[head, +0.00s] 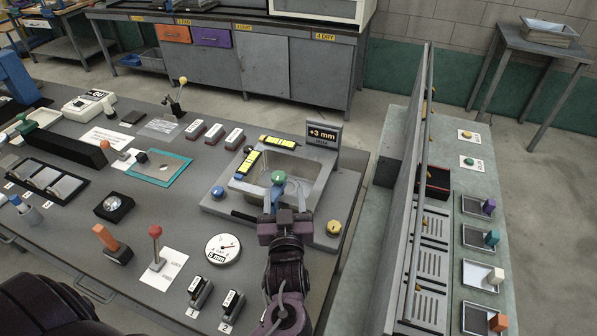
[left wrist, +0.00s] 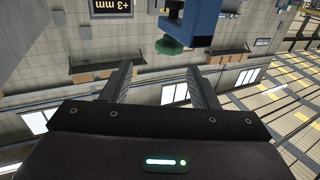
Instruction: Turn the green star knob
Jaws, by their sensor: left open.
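The green star knob (head: 279,177) sits on top of a blue fixture (head: 272,194) at the near side of a grey framed basin (head: 305,168). The knob also shows in the left wrist view (left wrist: 172,46), above the line of my fingertips, with the blue fixture (left wrist: 195,22) beside it. My left gripper (head: 277,212) is just on the near side of the blue fixture. It is open, with nothing between its fingers (left wrist: 160,78), and appears apart from the knob. My right gripper is not in view.
A display (head: 322,135) reading +3 mm stands behind the basin. A yellow knob (head: 334,228) is to the right and a blue knob (head: 218,192) to the left. A round dial (head: 222,248) and a red-topped lever (head: 155,232) lie left of my gripper. A tall divider stands right.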

